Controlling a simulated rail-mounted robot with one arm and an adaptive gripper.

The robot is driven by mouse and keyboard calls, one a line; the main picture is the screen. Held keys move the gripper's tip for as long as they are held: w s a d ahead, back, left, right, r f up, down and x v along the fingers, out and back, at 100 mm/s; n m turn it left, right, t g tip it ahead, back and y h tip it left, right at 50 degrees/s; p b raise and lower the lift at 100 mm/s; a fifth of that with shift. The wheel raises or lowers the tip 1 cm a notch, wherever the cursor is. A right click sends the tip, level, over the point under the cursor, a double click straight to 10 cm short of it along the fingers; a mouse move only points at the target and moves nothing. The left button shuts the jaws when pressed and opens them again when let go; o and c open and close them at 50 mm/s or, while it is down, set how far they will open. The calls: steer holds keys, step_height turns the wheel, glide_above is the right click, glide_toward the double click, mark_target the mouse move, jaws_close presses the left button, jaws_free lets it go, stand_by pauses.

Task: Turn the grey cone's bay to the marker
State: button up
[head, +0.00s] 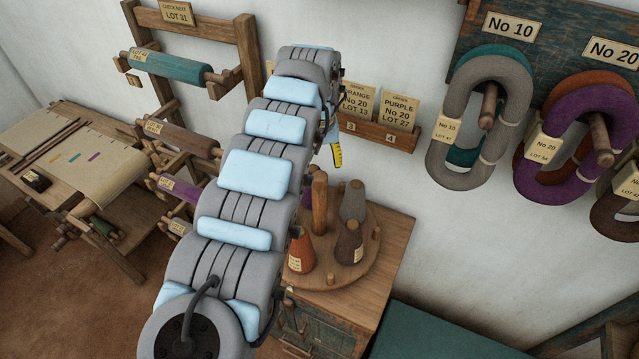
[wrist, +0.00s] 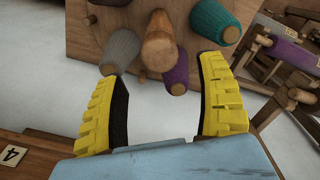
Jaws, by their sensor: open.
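The round wooden turntable (head: 318,275) sits on a wooden cabinet, with a central post (head: 320,205). The grey cone (head: 352,201) stands on its far side, right of the post; it also shows in the wrist view (wrist: 122,49), left of the post. A brown cone (head: 349,243) and an orange cone (head: 301,249) stand nearer. A teal cone (wrist: 213,20) and a purple cone (wrist: 175,75) show in the wrist view. My gripper (wrist: 163,68) is open, its yellow fingers apart and empty, above the turntable. In the head view my arm hides part of it. I cannot pick out the marker.
A label rack (head: 380,137) is on the wall behind. Hanks (head: 483,105) hang at the right. A loom (head: 85,160) and a rack of wound rollers (head: 165,68) stand left. A green surface (head: 440,335) is at the lower right. Small pegs (head: 376,232) stand near the turntable's rim.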

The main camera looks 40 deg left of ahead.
mark_target(320, 186)
step_height(320, 186, down, 9)
steer(key=shift+f+p, duration=0.2)
steer(key=shift+p, duration=0.45)
steer(key=c, duration=1.3)
